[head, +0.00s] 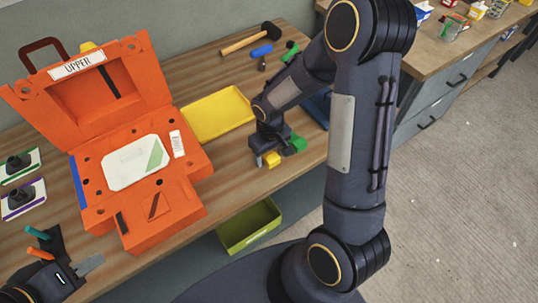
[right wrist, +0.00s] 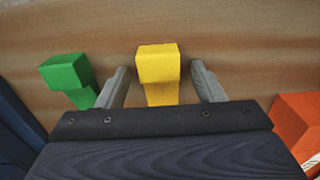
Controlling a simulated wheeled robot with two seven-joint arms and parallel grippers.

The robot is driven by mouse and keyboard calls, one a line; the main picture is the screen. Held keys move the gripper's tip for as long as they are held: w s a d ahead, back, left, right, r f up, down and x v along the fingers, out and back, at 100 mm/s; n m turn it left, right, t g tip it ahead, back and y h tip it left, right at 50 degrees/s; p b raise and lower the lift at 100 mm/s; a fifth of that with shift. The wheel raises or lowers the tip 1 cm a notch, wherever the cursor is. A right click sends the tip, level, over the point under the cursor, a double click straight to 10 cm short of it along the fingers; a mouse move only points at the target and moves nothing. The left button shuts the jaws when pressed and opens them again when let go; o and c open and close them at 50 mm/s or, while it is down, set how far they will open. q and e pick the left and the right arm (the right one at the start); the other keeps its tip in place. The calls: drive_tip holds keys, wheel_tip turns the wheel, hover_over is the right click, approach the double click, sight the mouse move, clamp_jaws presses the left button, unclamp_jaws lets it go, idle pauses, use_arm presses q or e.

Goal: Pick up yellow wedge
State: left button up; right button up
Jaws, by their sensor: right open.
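The yellow wedge (head: 271,159) stands near the front edge of the wooden bench in the head view. In the right wrist view the yellow wedge (right wrist: 158,65) is a stepped block with a wider top, lying between my right gripper's (right wrist: 159,82) two grey fingers. The fingers are open, with a gap visible on each side of the wedge. In the head view my right gripper (head: 263,153) is low at the wedge and partly hides it. My left gripper (head: 84,267) is at the bottom left, far from the wedge; its opening is unclear.
A green wedge (right wrist: 68,78) stands just left of my right gripper's left finger. The orange mould (head: 160,205) marked UPPER stands open to the left. A yellow tray (head: 216,115) lies behind. A blue object (head: 317,107) is partly hidden by my arm. A hammer (head: 245,40) lies at the back.

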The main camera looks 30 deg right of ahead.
sight(270, 154)
drive_tip(key=c, duration=1.1)
drive_tip(key=shift+o, duration=0.2)
drive_tip(key=shift+r, duration=0.1)
drive_tip(key=shift+r, duration=0.25)
wheel_tip(270, 154, up, 2)
drive_tip(key=shift+r, duration=0.15)
drive_tip(key=s+a+r+b, duration=0.2)
drive_tip(key=s+a+r, duration=0.6)
drive_tip(key=s+r, duration=0.2)
drive_tip(key=shift+s, duration=0.85)
